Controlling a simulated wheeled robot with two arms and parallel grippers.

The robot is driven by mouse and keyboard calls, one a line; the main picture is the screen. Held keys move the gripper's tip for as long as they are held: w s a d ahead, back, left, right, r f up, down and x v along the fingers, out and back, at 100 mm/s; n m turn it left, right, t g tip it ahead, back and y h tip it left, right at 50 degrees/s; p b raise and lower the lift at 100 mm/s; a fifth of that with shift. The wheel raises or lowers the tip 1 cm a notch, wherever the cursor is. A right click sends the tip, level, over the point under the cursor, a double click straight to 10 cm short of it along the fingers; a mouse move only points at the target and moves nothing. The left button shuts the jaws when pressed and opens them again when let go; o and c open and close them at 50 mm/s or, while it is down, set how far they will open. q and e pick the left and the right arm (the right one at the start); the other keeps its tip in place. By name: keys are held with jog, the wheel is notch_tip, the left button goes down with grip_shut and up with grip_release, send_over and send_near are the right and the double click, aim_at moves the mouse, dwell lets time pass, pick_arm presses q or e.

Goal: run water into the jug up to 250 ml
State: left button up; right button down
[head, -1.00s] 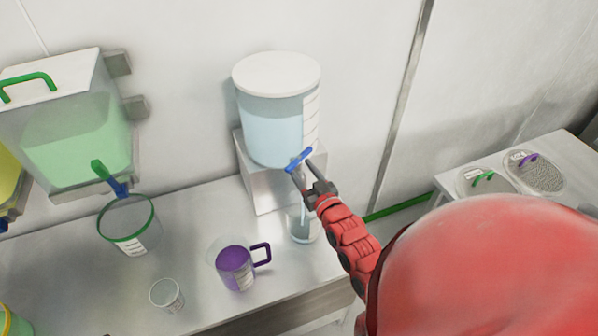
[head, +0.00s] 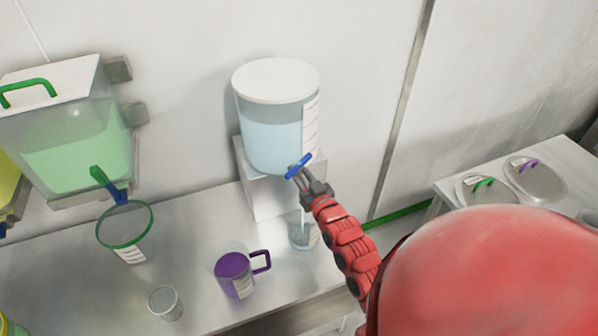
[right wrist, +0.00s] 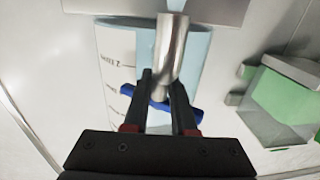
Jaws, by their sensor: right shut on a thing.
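A clear water tank (head: 268,135) with a white lid and a printed scale stands on a metal block. Its tap has a blue handle (head: 299,166), which also shows in the right wrist view (right wrist: 188,112) below the metal spout (right wrist: 171,50). My right gripper (head: 303,174) is shut on this handle. A clear jug (head: 304,239) stands on the bench under the tap, partly hidden by my gripper and arm. A thin pale streak runs from the tap down into the jug. The water level against its marks is too small to read. My left gripper is not in view.
A purple mug (head: 235,274) and a small clear cup (head: 165,303) stand on the steel bench (head: 190,240). A green-rimmed vessel (head: 125,245) sits below the green bin's (head: 75,150) spout. A side table (head: 450,192) with lids is at the right.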

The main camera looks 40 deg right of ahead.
jog(key=shift+m+h, duration=0.6)
jog(key=shift+h, duration=0.1)
jog(key=shift+a+f+m+g+h+p, duration=0.1)
jog(key=shift+m+g+h+p, duration=0.25)
jog(key=shift+m+g+h, duration=0.7)
jog(key=shift+m+g+h+p, duration=0.15)
jog(key=shift+m+h+p, duration=0.35)
jog(key=shift+h, duration=1.05)
jog(key=shift+m+g+h, duration=0.6)
jog(key=shift+m+h, duration=0.25)
jog(key=shift+h, duration=0.05)
jog(key=shift+m+g+h, duration=0.3)
jog(key=shift+h, duration=0.1)
jog(key=c, duration=0.7)
grip_release()
